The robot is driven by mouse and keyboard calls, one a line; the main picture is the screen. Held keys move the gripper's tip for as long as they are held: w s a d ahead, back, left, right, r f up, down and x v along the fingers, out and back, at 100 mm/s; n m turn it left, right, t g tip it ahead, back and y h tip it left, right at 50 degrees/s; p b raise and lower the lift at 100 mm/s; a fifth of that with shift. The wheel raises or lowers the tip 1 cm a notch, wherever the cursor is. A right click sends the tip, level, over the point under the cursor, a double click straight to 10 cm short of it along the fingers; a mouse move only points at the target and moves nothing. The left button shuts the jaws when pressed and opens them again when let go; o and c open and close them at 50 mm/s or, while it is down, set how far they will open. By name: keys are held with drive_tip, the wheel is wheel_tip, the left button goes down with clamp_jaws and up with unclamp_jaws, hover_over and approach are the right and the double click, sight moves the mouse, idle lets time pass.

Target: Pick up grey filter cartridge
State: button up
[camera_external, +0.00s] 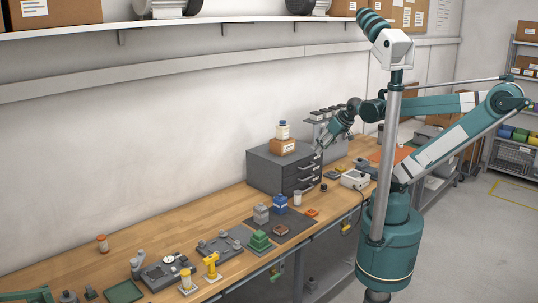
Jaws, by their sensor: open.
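A small grey upright piece (261,213) stands on the dark mat on the bench, left of a blue piece (280,204). It may be the grey filter cartridge, but it is too small to tell for sure. A pale cylinder (297,198) stands just right of the blue piece. My gripper (321,149) is open, tilted downward, up near the right side of the grey drawer cabinet. It appears apart from these pieces, to their right and higher in the picture. Its fingertips are small, and I see nothing held between them.
The grey drawer cabinet (283,168) bears a cardboard box (282,147) with a bottle (283,130). Several fixtures fill the bench's left part. A white device (354,179) stands right. Bare wood lies left of the cabinet.

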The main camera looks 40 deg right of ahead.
drive_tip(key=shift+f, duration=0.1)
drive_tip(key=n+g+b, duration=0.3)
drive_tip(key=n+g, duration=0.4)
drive_tip(key=n, duration=1)
approach(297, 197)
drive_tip(key=shift+w+d+f, duration=0.7)
drive_tip(key=shift+d+f, duration=0.1)
drive_tip(key=shift+d, duration=0.15)
drive_tip(key=shift+a+f+n, duration=0.15)
drive_tip(key=shift+f+n, duration=0.25)
drive_tip(key=shift+f, duration=0.45)
drive_tip(key=shift+f, duration=0.15)
drive_tip(key=shift+f, duration=1.15)
drive_tip(key=shift+f, duration=0.15)
drive_tip(key=shift+f+b, duration=0.4)
drive_tip(key=shift+f, duration=2.05)
